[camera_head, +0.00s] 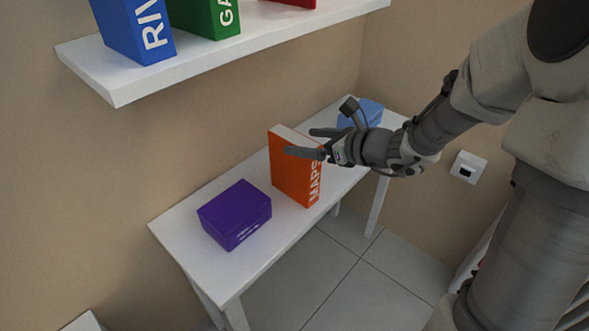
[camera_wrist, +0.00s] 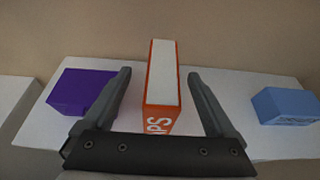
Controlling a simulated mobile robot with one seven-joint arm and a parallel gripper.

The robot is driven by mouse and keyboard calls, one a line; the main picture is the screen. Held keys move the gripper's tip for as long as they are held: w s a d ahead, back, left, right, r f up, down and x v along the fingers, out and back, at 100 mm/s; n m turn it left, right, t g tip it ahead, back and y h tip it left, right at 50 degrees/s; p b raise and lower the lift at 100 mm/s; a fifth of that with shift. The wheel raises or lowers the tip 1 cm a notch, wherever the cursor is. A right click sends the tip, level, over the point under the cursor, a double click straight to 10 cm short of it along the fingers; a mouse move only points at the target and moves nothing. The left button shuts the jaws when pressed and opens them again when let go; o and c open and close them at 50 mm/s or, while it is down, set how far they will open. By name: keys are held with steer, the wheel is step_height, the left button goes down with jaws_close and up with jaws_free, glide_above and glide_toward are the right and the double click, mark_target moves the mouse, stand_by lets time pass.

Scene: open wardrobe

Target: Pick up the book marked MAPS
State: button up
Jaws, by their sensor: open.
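The orange book marked MAPS (camera_head: 290,178) stands upright on the white table (camera_head: 185,232), its spine lettering facing the front right. My gripper (camera_head: 301,142) is open in front of the book's upper part, and one finger overlaps the book in the head view. In the wrist view the book (camera_wrist: 161,88) shows its white page edge and orange cover between the two spread fingers of my gripper (camera_wrist: 161,80). Gaps show on both sides of the book there. The lower part of the book is hidden by the gripper's body in that view.
A purple box (camera_head: 235,214) lies on the table left of the book. A blue box (camera_head: 362,113) lies at the far end, partly behind my gripper. A white shelf (camera_head: 230,47) above the table holds blue, green and red books. Bare tabletop lies around the book.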

mark_target(294, 167)
steer(key=b+x, duration=0.1)
steer(key=x, duration=0.4)
steer(key=shift+d+f+b, duration=0.25)
steer(key=shift+f+b, duration=0.05)
steer(key=shift+b, duration=0.1)
jaws_close()
